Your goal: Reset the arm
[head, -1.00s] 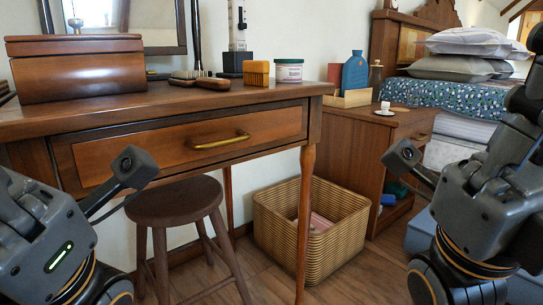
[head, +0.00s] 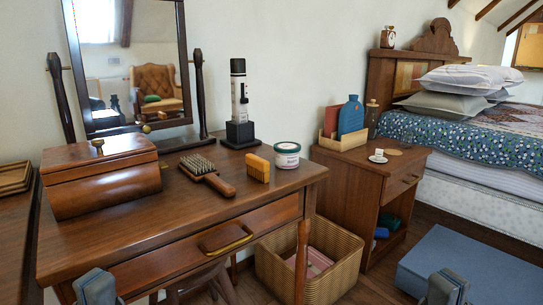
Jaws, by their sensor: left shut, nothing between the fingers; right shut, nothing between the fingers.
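My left gripper (head: 97,286) shows at the bottom left edge of the head view, in front of the wooden dressing table (head: 190,225). My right gripper (head: 446,288) shows at the bottom right edge, in front of a blue-grey box (head: 475,262). Only the upper parts of both grippers are in the picture; the arms behind them are cut off. Both are shut and hold nothing.
A wicker basket (head: 340,270), a nightstand (head: 350,170) and a bed (head: 480,195) stand to the right.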

